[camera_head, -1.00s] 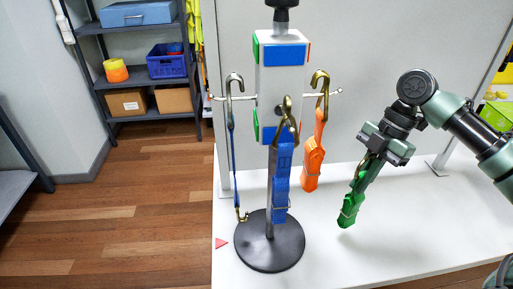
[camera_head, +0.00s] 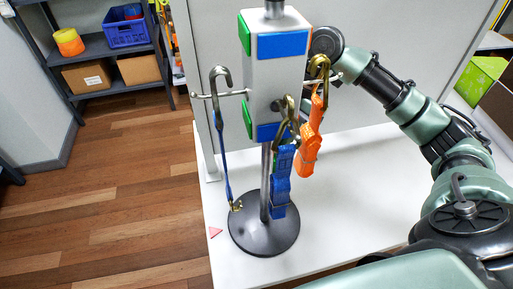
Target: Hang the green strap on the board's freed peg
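The board is a white box (camera_head: 276,90) on a post over a round black base (camera_head: 262,236), with blue patches on its front and green ones on its left face. Blue straps hang by hooks from a left peg (camera_head: 236,93) and a front peg; the left strap (camera_head: 226,165) is thin, the front one (camera_head: 281,180) bundled. An orange strap (camera_head: 308,145) hangs on the right peg (camera_head: 336,79). My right arm reaches behind the board's right side; its gripper is hidden there. The green strap is not visible. My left gripper is out of view.
The stand is on a white table (camera_head: 345,215) before a grey partition (camera_head: 345,115). A red triangle (camera_head: 214,232) lies at the table's left edge. Shelves with a blue crate (camera_head: 126,28) and cardboard boxes (camera_head: 88,76) stand at back left, beyond open floor.

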